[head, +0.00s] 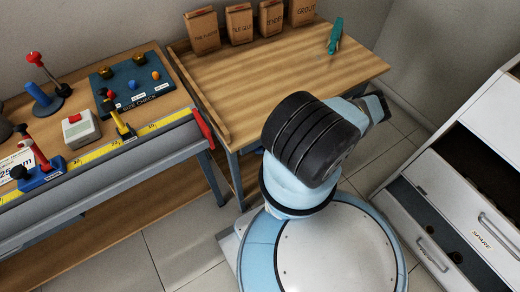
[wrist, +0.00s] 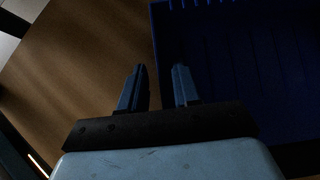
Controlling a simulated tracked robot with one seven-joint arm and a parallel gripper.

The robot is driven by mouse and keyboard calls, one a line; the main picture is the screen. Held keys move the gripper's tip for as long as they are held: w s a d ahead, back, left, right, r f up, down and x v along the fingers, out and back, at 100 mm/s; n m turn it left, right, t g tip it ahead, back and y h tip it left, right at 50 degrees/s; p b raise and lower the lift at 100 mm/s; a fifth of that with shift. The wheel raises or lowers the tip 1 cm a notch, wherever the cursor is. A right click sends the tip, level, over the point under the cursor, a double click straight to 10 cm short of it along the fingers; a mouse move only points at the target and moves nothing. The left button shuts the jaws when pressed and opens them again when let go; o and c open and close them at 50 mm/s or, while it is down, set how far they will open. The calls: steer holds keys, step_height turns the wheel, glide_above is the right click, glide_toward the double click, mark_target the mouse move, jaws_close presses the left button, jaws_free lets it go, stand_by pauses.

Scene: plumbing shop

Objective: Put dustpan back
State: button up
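A dark blue object (wrist: 235,60) with a raised edge and ribs fills the upper right of the wrist view. It is dim and cut off, so I cannot tell whether it is the dustpan or a bin. My gripper (wrist: 159,72) has its two fingers apart, with nothing visible between them. The fingers point toward the brown surface by the left edge of the blue object; I cannot tell whether they touch it. In the head view my arm hides the gripper. No dustpan can be made out for certain there.
A wooden table (head: 255,80) holds several paper bags (head: 240,23) and a small teal object (head: 335,37). A workbench at left carries a blue tray (head: 130,85), a yellow ruler (head: 95,155) and tools. A white drawer cabinet (head: 470,190) stands right, drawers partly open.

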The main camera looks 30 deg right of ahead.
steer(key=v, duration=1.2)
steer(key=shift+s, duration=0.15)
